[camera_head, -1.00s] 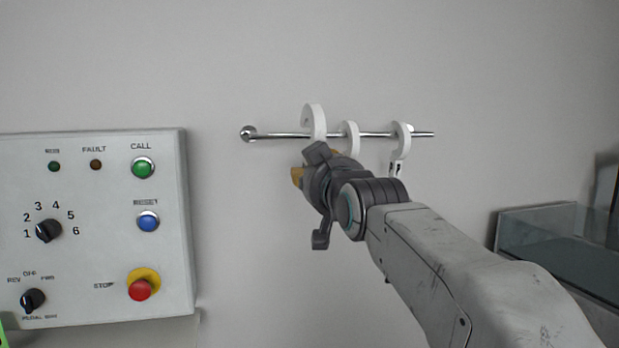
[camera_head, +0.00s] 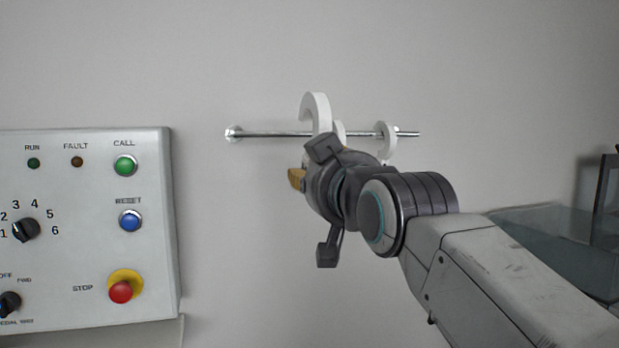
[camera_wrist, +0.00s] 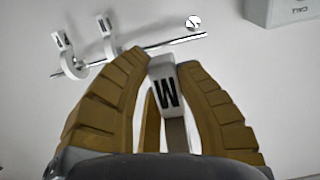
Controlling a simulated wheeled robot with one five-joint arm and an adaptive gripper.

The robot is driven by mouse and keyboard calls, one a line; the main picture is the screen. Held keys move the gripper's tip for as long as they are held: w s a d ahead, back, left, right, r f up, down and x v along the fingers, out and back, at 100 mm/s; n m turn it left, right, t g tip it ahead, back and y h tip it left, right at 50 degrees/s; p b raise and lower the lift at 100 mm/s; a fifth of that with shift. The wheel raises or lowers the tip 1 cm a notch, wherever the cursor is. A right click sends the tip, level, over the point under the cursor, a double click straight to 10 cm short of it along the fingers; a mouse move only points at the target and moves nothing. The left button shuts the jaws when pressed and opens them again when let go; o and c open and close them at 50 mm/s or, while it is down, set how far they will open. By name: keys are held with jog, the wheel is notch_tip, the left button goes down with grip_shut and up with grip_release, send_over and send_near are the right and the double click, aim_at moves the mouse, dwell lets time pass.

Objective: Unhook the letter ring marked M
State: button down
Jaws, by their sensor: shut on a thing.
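The white letter ring (camera_wrist: 164,68) is between my gripper's two ochre finger pads (camera_wrist: 163,90) in the wrist view. Its black letter reads like a W there, in a view where the panel's CALL label is upside down, so it is an M. In the head view the ring's hook (camera_head: 318,105) rises above my gripper (camera_head: 322,160), its curl above the line of the rail (camera_head: 270,134). The wrist view shows the rail passing behind the ring, apparently clear of it. My gripper is shut on the ring. The ring's lower part is hidden.
Two other white letter rings hang on the rail, one (camera_head: 388,140) near its free right end and one (camera_head: 340,130) mostly behind my gripper. A control panel (camera_head: 90,250) stands at left. A glass-sided container (camera_head: 560,235) is at right.

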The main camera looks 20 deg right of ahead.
jog(key=s+b, duration=0.1)
jog(key=s, duration=0.7)
jog(key=shift+s+b, duration=0.4)
